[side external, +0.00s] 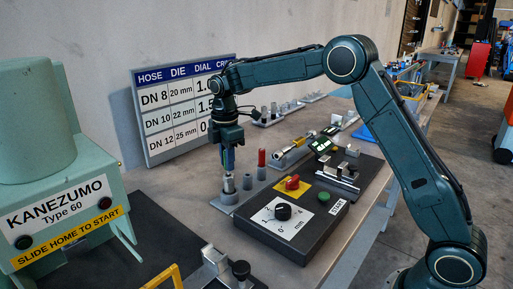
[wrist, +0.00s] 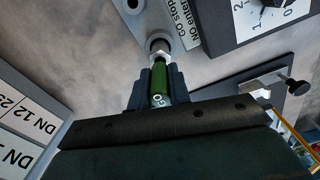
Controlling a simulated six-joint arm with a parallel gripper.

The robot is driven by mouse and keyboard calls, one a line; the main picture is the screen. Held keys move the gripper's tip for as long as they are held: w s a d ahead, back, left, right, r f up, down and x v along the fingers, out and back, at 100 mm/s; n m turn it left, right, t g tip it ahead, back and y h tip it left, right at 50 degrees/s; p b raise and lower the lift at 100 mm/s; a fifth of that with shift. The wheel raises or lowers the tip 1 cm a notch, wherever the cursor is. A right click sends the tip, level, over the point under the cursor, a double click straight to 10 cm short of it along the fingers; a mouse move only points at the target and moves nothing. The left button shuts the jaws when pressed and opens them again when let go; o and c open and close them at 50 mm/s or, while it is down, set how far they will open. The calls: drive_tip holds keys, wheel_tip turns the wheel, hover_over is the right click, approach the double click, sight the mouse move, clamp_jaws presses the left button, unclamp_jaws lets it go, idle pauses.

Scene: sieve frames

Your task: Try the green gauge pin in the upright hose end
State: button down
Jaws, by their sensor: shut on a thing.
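The green gauge pin (wrist: 160,78) is held between the dark fingers of my gripper (wrist: 158,88), which is shut on its green handle. My gripper (side external: 228,158) also shows in the side view, pointing straight down over the grey stand. The upright hose end (side external: 228,184) is a silver sleeve standing on that stand. In the wrist view, the pin's bare metal tip meets the silver hose end (wrist: 159,46), roughly in line with it. I cannot tell how far the tip is inside. The fingers hide most of the pin in the side view.
A red pin (side external: 262,158) stands close to the right of my gripper. A black control box (side external: 290,222) with a dial and red switch lies in front. The green Kanezumo machine (side external: 60,170) is at left, and a hose chart (side external: 188,105) stands behind.

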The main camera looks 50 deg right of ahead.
drive_tip(key=shift+f, duration=1.1)
idle(0.9)
drive_tip(key=shift+r, duration=0.2)
drive_tip(key=shift+r, duration=2.8)
